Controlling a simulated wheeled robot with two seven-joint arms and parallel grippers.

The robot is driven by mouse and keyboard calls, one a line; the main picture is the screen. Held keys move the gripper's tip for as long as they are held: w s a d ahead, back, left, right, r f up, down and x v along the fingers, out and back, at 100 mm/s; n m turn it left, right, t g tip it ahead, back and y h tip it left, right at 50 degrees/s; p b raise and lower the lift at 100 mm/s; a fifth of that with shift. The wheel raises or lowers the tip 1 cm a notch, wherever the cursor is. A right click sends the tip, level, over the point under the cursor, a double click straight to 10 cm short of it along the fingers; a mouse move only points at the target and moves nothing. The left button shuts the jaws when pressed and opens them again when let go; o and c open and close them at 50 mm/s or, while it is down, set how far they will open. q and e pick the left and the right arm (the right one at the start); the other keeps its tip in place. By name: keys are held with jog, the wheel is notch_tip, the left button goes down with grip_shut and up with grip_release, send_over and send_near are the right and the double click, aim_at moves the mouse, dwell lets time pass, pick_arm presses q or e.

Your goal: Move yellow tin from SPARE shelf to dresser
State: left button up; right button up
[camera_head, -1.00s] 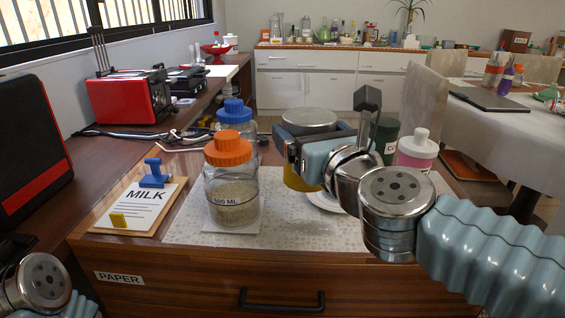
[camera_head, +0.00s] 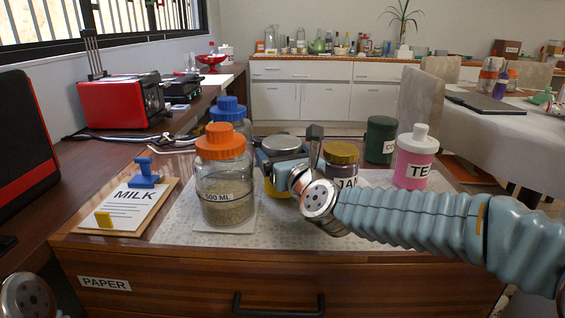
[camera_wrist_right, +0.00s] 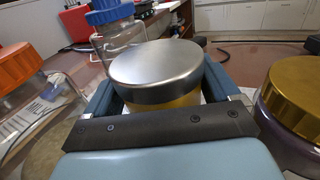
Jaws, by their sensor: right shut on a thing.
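The yellow tin (camera_head: 277,188) has a silver lid (camera_head: 282,144) and stands upright behind my right arm on the cloth-covered top of the wooden drawer unit (camera_head: 180,268). My right gripper (camera_head: 284,160) is shut around it. In the right wrist view the lid (camera_wrist_right: 155,66) fills the space between the fingers, with a strip of yellow body below. Most of the tin's body is hidden by the gripper. I cannot tell whether its base touches the cloth. My left gripper is out of view; only part of my left arm shows at the lower left.
An orange-lidded glass jar (camera_head: 225,185) stands close left of the tin, with a blue-lidded jar (camera_head: 229,112) behind. A gold-lidded jar (camera_head: 341,160) is close right. A green canister (camera_head: 380,140) and pink bottle (camera_head: 416,160) stand farther right. The MILK board (camera_head: 130,208) lies left.

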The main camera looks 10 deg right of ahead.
jog(key=shift+f, duration=0.35)
jog(key=shift+f, duration=0.15)
jog(key=o, duration=1)
jog(key=shift+s, duration=0.15)
jog(key=s, duration=0.3)
jog(key=s+b, duration=0.1)
jog(key=s, duration=0.3)
jog(key=s+d, duration=0.1)
jog(key=s, duration=0.3)
jog(key=shift+s+d+b, duration=0.1)
jog(key=shift+b, duration=0.25)
jog(key=shift+s, duration=0.25)
